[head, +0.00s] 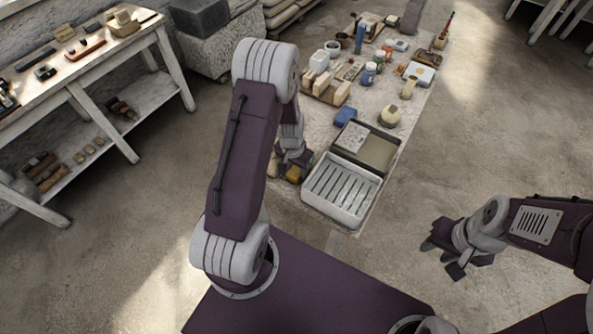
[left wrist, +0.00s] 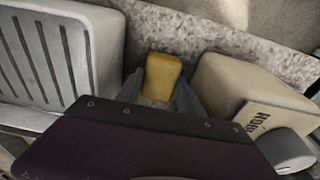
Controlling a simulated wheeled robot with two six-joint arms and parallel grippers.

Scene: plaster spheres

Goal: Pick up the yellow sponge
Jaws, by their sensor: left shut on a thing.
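The yellow sponge (left wrist: 161,75) is a small yellow block between the two fingers of my left gripper (left wrist: 160,94) in the left wrist view. In the head view the sponge (head: 294,173) shows as a small yellow patch beneath my left gripper (head: 289,166), near the left edge of the work surface. My left gripper is shut on it. I cannot tell whether the sponge still touches the surface. My right gripper (head: 446,257) is open and empty, off to the right, away from the work surface.
A white slotted tray (head: 343,188) stands close beside the sponge, with a dark-rimmed shallow tray (head: 380,153) behind it. A blue block (head: 345,116) and many items crowd the surface farther back.

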